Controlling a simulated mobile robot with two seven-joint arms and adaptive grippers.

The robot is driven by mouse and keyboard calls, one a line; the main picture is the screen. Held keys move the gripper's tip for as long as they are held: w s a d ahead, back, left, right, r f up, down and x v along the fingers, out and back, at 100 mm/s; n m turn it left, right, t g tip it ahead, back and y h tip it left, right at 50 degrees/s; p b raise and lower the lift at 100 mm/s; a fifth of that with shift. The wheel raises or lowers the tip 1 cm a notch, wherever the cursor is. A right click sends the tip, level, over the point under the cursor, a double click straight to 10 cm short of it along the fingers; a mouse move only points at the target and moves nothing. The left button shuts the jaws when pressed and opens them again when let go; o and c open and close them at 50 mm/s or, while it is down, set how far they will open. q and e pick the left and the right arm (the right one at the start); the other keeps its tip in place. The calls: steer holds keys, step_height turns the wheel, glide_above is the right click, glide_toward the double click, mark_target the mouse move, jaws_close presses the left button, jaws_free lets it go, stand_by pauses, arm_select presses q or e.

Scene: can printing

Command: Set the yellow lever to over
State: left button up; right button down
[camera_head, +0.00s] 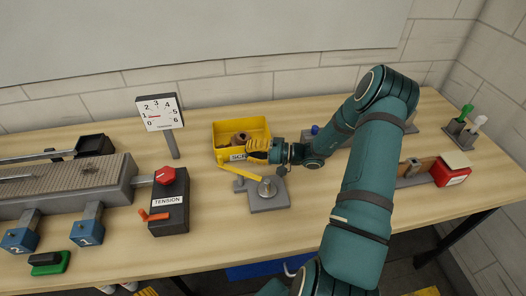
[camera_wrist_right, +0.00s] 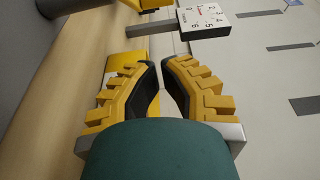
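The yellow lever (camera_head: 238,172) is a flat bar on a grey plate with a round metal post (camera_head: 267,188). Its free end points left and slightly back in the head view. My right gripper (camera_head: 254,150) is above and behind the lever, in front of the yellow scrap box, apart from the lever as far as I can tell. In the right wrist view its two yellow fingers (camera_wrist_right: 161,64) show a narrow gap with nothing between them. The lever cannot be made out in that view. My left gripper is not in view.
The yellow box (camera_head: 226,132) with a brown object inside stands behind the gripper. A dial gauge (camera_head: 160,113) stands at back left. The black tension box (camera_head: 170,215) with a red knob and orange lever is left. Table is clear in front of the plate.

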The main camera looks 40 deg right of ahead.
steer(key=x, duration=0.3)
steer(key=shift+w+a, duration=0.15)
steer(key=shift+a, duration=1.9)
steer(key=shift+a+n+g+y+b, duration=0.35)
steer(key=shift+a+n+g+y, duration=0.15)
steer(key=shift+n+g+y, duration=0.15)
steer(key=shift+a+g+y, duration=0.2)
steer(key=shift+g+y, duration=0.05)
steer(key=shift+a, duration=0.1)
